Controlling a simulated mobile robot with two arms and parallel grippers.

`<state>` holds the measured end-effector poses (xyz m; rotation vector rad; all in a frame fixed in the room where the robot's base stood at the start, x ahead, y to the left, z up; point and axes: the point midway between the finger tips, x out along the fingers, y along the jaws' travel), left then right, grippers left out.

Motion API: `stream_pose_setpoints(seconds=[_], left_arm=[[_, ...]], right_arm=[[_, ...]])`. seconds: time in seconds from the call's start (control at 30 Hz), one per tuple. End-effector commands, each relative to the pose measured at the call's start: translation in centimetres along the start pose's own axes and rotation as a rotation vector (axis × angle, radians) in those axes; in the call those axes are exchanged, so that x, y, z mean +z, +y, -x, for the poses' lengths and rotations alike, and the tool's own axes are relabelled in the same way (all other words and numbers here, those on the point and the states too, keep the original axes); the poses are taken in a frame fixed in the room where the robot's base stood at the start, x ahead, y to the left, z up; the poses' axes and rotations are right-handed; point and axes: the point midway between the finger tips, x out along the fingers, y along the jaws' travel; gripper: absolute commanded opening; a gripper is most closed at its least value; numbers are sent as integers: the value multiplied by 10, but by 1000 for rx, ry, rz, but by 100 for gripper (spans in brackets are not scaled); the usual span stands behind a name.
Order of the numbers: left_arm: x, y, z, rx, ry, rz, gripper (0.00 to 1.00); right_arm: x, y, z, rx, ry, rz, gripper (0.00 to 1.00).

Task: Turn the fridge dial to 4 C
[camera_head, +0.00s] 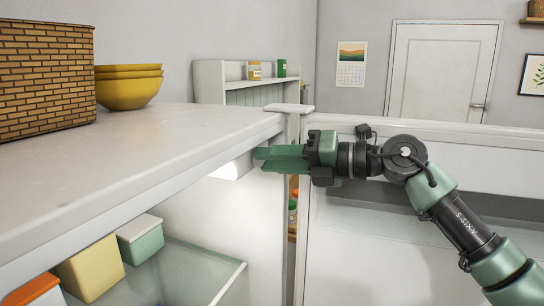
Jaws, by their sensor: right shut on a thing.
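The fridge (130,150) stands open, its white top at the left and its door (400,235) swung out to the right. A small white housing (232,168), brightly lit, hangs under the fridge top near the front of the inside. My right gripper (262,158) comes in from the right over the door, its green fingers shut at this housing's right side. The dial itself is hidden by the fingers, so its numbers and setting cannot be read. My left gripper is not in view.
A brick-patterned basket (45,75) and stacked yellow bowls (128,87) stand on the fridge top. Inside are a glass shelf (195,268) and lidded containers (141,238). A white shelf unit (240,97) with cans and a closed room door (440,70) are behind.

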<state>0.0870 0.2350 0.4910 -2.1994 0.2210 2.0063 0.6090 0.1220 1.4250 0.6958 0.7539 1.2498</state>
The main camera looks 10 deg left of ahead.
Motion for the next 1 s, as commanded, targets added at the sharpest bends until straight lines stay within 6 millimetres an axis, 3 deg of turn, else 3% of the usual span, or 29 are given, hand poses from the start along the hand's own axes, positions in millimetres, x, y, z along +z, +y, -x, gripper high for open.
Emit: stream_pose_setpoints(seconds=[0.4,0.9,0.93,1.0], left_arm=[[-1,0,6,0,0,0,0],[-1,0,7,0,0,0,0],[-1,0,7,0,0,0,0],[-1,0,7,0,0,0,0]], right_arm=[[1,-1,0,16,10,-158,0],[0,-1,0,17,11,-172,0],[0,-1,0,17,11,-172,34],[0,-1,0,17,11,-172,35]])
